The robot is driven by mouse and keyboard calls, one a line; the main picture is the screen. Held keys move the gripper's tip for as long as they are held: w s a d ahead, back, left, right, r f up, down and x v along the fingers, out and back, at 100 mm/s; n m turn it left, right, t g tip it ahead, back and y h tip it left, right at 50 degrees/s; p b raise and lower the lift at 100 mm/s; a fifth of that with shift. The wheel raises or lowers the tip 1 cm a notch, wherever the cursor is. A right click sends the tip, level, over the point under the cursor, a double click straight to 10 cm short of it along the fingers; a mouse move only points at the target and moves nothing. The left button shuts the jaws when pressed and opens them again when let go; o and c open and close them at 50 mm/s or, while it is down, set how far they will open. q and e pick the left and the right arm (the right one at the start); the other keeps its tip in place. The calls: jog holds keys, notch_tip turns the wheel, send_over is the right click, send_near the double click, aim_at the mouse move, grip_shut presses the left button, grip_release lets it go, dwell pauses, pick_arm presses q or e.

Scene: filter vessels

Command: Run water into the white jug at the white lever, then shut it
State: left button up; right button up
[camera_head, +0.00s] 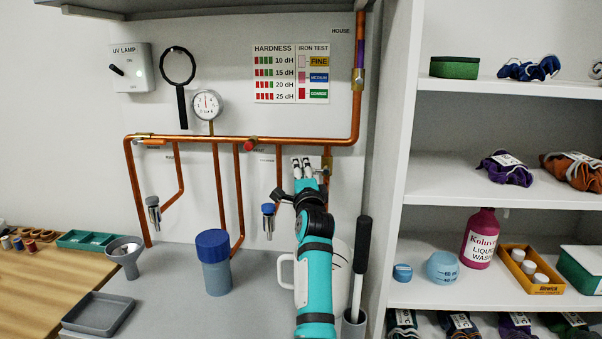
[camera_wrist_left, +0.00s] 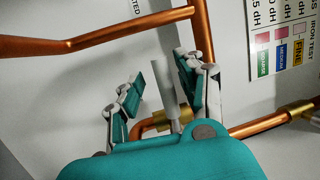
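The white jug (camera_head: 286,272) stands on the grey counter, mostly hidden behind my teal left arm; its handle and part of its body show. My left gripper (camera_head: 303,168) is raised at the copper pipes above the jug. In the left wrist view the gripper (camera_wrist_left: 157,92) is open, with one finger on each side of the pale lever (camera_wrist_left: 166,84). Gaps show between lever and fingers. The lever stands on a brass valve (camera_wrist_left: 155,122) on the copper pipe. The outlet and inside of the jug are hidden. My right gripper is not in view.
A blue-lidded grey canister (camera_head: 216,268), a funnel (camera_head: 124,256) and a grey tray (camera_head: 99,314) stand left of the jug. A black-handled tool (camera_head: 362,255) stands close right of my arm, beside the white shelf unit. Other taps (camera_head: 269,213) hang from the pipes.

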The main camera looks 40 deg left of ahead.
pick_arm(q)
jog(key=v, duration=0.7)
jog(key=shift+s, duration=0.15)
jog(key=shift+d+f, duration=0.1)
dwell(0.4)
